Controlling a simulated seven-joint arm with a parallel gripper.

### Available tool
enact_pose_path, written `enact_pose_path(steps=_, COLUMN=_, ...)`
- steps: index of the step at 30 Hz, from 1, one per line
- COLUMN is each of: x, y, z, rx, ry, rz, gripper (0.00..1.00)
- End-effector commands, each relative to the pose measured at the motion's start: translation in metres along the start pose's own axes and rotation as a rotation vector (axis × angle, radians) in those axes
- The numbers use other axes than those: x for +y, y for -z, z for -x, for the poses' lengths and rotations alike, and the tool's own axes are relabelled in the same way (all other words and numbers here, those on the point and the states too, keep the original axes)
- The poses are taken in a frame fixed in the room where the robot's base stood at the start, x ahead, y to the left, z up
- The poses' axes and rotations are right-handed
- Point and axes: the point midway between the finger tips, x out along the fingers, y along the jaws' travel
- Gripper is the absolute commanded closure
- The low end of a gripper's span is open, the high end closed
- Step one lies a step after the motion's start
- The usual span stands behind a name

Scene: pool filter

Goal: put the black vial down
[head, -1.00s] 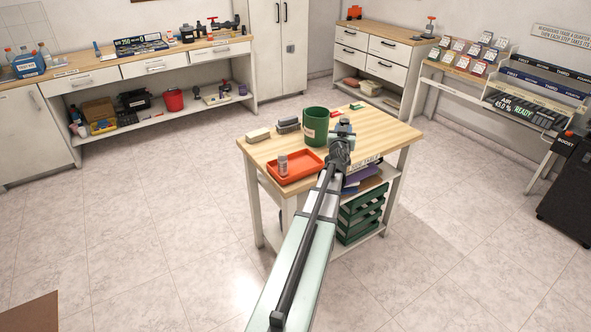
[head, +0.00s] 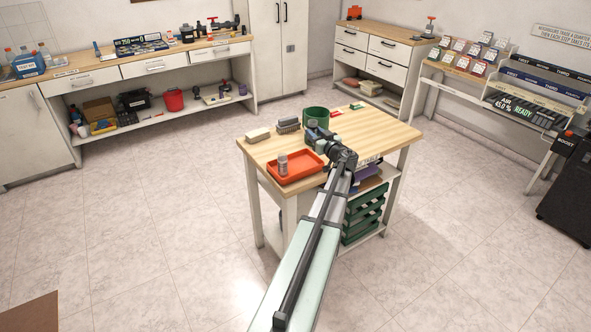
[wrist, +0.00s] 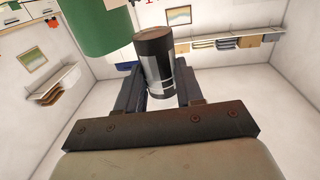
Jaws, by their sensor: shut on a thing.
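The black vial (wrist: 158,62) stands out between the two fingers of my gripper (wrist: 160,88) in the wrist view, its dark cap away from the palm. My gripper is shut on it. In the head view my gripper (head: 318,138) is over the wooden-topped table (head: 376,132), just in front of the green container (head: 316,113), and hides its lower part. I cannot make out the vial clearly in the head view. The green container also shows close by the vial at the upper left of the wrist view (wrist: 95,28); I cannot tell if they touch.
A red-orange tray (head: 296,176) holding a small grey vial (head: 282,163) lies at the table's front left. A pale block (head: 258,134) and a dark brush (head: 288,125) lie behind it. Small red and green cards (head: 345,109) lie at the back. The table's right side is clear.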

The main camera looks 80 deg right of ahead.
Motion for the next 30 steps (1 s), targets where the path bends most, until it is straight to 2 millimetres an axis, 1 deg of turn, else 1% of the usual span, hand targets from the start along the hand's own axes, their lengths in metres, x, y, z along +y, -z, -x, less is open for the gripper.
enact_pose_path(steps=3, x=-0.011, y=-0.001, z=0.000, rx=0.001, ry=0.056, rz=0.000, gripper=0.95)
enact_pose_path(steps=6, x=-0.016, y=-0.004, z=0.001, rx=0.000, ry=0.080, rz=-0.001, gripper=0.95)
enact_pose_path(steps=8, x=-0.017, y=-0.011, z=0.001, rx=-0.001, ry=0.085, rz=-0.001, gripper=0.95)
enact_pose_path(steps=12, x=-0.017, y=-0.033, z=0.001, rx=0.000, ry=0.086, rz=-0.002, gripper=0.95)
enact_pose_path(steps=16, x=-0.017, y=-0.051, z=0.001, rx=0.000, ry=0.085, rz=-0.001, gripper=0.95)
enact_pose_path(steps=19, x=-0.017, y=-0.059, z=0.001, rx=0.001, ry=0.085, rz=-0.001, gripper=0.95)
enact_pose_path(steps=26, x=-0.017, y=-0.070, z=0.001, rx=0.000, ry=0.084, rz=0.000, gripper=0.95)
enact_pose_path(steps=30, x=-0.016, y=-0.087, z=0.001, rx=0.000, ry=0.084, rz=-0.001, gripper=0.95)
